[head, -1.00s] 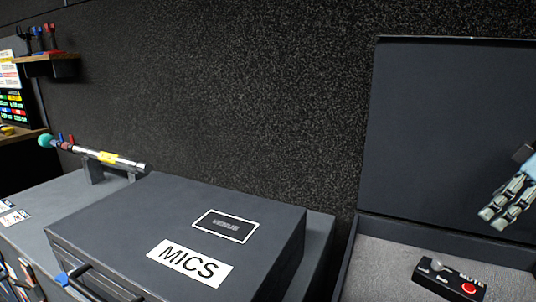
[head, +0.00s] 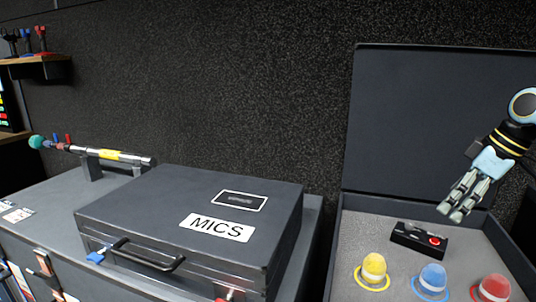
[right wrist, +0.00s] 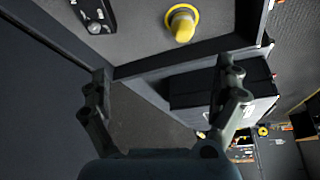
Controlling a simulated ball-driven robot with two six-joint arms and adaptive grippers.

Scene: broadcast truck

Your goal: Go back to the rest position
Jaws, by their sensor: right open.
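My right gripper (head: 457,206) hangs in front of the raised lid of an open case (head: 440,120) at the right of the head view. It is open and empty, and its arm comes in from the right. In the right wrist view its two fingers (right wrist: 165,95) stand wide apart with nothing between them. My left gripper is in neither view.
The open case holds a black box with a red button (head: 418,240) and yellow (head: 374,267), blue (head: 433,276) and red (head: 495,288) domes. A closed MICS case (head: 150,205) lies left. Behind it, a microphone (head: 110,154) rests on a stand.

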